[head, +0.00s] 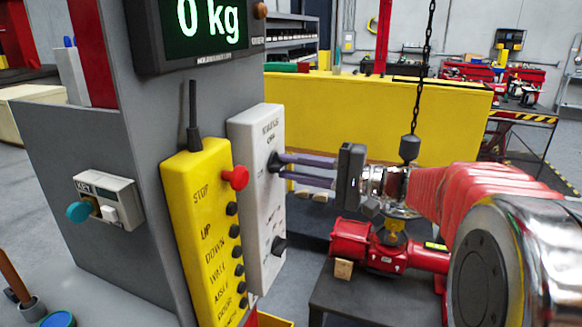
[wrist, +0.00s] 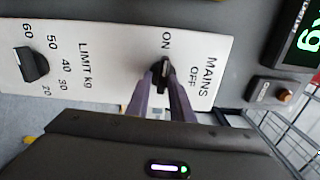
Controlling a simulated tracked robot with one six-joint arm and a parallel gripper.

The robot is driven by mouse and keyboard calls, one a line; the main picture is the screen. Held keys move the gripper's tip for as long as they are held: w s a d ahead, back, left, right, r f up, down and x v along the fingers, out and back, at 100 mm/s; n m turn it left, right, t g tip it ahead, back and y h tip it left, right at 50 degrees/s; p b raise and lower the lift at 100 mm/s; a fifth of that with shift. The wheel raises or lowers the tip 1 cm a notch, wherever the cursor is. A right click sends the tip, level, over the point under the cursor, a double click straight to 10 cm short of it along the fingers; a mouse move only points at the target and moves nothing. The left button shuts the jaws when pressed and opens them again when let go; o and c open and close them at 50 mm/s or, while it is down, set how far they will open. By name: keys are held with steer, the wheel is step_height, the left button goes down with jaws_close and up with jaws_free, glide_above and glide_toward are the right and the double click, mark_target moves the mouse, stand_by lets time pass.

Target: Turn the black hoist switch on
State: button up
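The black hoist switch (wrist: 163,72) is a small knob on the white control panel, with MAINS, OFF and ON printed around it. In the wrist view its handle seems to point toward the ON label. In the head view the switch (head: 273,163) is at the panel's upper right edge, partly covered by my fingertips. My gripper (head: 283,166) has its two purplish fingers on either side of the switch, one above and one below. In the wrist view my gripper (wrist: 162,84) closely straddles it. Whether the fingers press on it cannot be seen.
A black LIMIT kg knob (wrist: 34,65) sits lower on the same panel (head: 257,185). A yellow pendant (head: 190,215) with a red stop button stands close to the left. A hanging chain (head: 425,60) and a red valve actuator (head: 385,250) are near my arm.

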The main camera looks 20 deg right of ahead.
steer(key=shift+o, duration=1)
steer(key=shift+r, duration=0.1)
steer(key=v, duration=1.3)
steer(key=shift+s+d, duration=0.3)
